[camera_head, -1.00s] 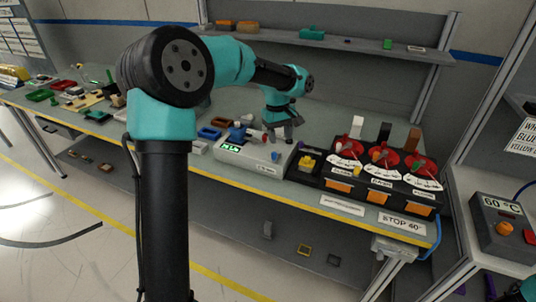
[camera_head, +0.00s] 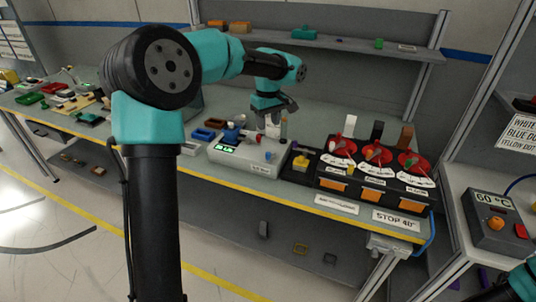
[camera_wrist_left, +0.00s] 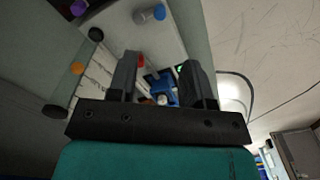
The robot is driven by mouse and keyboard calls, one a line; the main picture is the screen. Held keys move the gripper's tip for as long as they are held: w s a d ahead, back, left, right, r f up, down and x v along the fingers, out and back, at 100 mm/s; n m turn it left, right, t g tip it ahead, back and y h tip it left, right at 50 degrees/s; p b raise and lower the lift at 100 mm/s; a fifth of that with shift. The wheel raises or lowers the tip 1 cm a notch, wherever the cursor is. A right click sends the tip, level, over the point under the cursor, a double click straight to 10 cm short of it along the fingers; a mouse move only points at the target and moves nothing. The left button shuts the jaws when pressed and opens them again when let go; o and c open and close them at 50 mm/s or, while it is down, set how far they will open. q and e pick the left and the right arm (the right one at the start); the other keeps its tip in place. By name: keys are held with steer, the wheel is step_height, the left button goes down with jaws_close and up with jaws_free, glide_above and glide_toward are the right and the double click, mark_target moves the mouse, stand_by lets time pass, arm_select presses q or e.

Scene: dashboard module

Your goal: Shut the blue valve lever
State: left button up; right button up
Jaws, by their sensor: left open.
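The blue valve lever (camera_head: 231,134) sits on top of the left part of a white module (camera_head: 262,165) with a small green display, near the bench's front edge. My left gripper (camera_head: 275,117) is open and hangs with its fingers down, above and behind the right part of that module. In the left wrist view, the blue valve part (camera_wrist_left: 163,88) shows between the two open fingers (camera_wrist_left: 160,72) but beyond them, with no clear contact. The base of the lever is partly hidden there by the gripper body. My right gripper is not in view.
A black dashboard panel (camera_head: 375,185) with red gauges stands right of the module. Blue and brown bins (camera_head: 208,130) lie to its left. A shelf (camera_head: 340,48) runs behind. A control box reading 60 °C (camera_head: 497,223) stands at far right.

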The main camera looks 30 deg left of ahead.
mark_target(268, 153)
arm_select(q)
step_height(268, 153, down, 14)
steer(key=shift+r, duration=0.25)
stand_by(0.3)
jaws_close()
